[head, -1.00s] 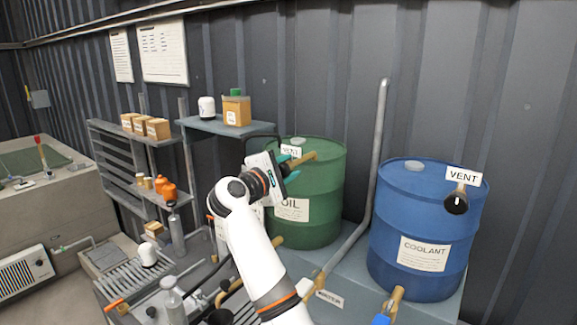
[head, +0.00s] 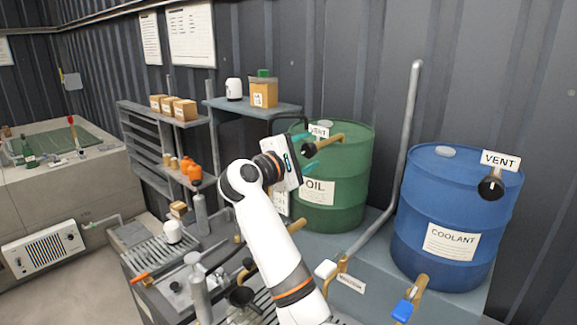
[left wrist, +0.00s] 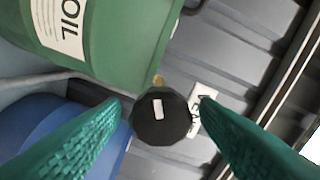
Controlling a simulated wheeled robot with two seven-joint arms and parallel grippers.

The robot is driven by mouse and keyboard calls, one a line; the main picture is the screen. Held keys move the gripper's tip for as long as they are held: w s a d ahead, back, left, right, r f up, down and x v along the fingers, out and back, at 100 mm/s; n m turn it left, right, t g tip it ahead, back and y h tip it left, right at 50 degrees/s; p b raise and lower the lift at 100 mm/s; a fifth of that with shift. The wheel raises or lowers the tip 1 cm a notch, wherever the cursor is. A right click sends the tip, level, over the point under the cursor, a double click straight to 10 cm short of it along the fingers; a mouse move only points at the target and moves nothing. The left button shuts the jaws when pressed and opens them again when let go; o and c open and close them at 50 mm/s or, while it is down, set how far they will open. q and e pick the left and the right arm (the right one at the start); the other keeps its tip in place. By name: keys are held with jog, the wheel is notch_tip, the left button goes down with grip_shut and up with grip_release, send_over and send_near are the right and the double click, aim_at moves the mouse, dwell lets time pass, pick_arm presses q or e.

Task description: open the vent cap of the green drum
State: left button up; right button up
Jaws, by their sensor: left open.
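The green drum (head: 350,170) labelled OIL stands on a grey platform. A brass pipe (head: 328,139) comes from its top, beside a white VENT sign (head: 320,131). My left gripper (head: 309,152) is open at the pipe's outer end, left of the drum. In the left wrist view, the black vent cap (left wrist: 160,120) appears in the gap between the teal fingers (left wrist: 160,103), with space on both sides. I cannot tell how deep it sits between them. The green drum (left wrist: 125,45) fills the upper left there. My right gripper is not in view.
The blue COOLANT drum (head: 450,215) stands to the right with its own black vent cap (head: 490,188). A grey vertical pipe (head: 408,140) rises between the drums.

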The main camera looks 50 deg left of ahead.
pick_arm(q)
jog(key=s+b, duration=0.2)
jog(key=s, duration=0.6)
jog(key=shift+s+d+b, duration=0.35)
jog(key=shift+d+b, duration=0.05)
jog(key=shift+d, duration=0.05)
jog(key=shift+f, duration=0.1)
